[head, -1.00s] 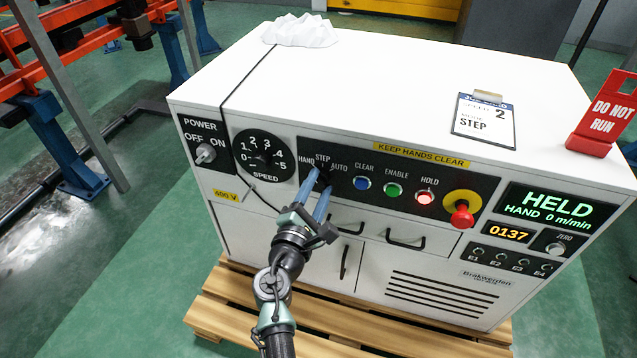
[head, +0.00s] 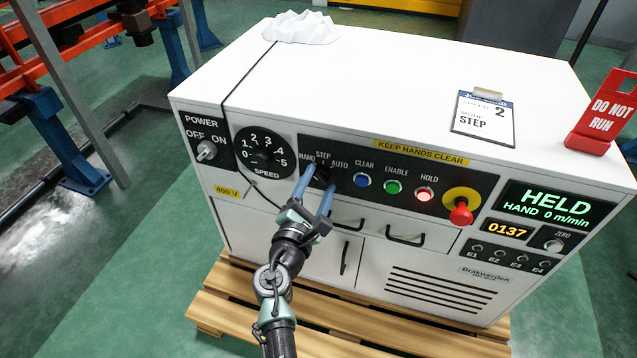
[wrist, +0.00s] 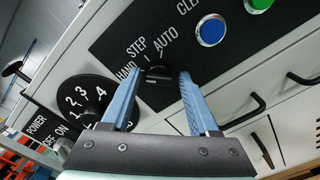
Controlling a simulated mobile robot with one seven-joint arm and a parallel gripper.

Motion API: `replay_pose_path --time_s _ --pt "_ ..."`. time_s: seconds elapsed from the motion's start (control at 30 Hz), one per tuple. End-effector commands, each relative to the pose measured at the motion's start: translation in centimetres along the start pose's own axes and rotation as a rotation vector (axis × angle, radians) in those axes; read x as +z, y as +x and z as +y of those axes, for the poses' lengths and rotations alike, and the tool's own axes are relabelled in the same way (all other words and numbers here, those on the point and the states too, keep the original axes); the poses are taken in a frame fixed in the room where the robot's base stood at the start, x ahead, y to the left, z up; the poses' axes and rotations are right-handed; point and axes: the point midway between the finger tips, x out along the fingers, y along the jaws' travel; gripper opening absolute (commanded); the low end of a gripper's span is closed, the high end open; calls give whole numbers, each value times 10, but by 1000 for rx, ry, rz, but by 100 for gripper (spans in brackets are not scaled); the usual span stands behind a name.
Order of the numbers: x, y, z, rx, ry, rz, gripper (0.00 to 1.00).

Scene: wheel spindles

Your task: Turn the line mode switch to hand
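The line mode switch is a small black knob (wrist: 158,76) under the labels HAND, STEP and AUTO. The display (head: 546,206) reads HELD, HAND 0 m/min. My gripper (head: 319,177) is at the switch, with its blue fingers apart. In the wrist view my gripper (wrist: 160,78) has one fingertip on each side of the knob, with visible gaps; it looks open and not clamped on it.
Left of the switch is the speed dial (head: 262,152), then the power switch (head: 207,151). To the right are the blue CLEAR (head: 362,180), green ENABLE (head: 393,187) and lit red HOLD (head: 424,194) buttons and a red emergency knob (head: 461,212). A card (head: 484,116) reads MODE STEP.

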Motion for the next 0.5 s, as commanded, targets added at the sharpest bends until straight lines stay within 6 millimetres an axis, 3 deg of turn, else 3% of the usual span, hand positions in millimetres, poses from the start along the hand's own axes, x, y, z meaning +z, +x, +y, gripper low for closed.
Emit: replay_pose_path --time_s 0.37,0.5 --pt "1 -1 1 1 3 -1 75" --pt "1 -11 1 1 2 1 75"
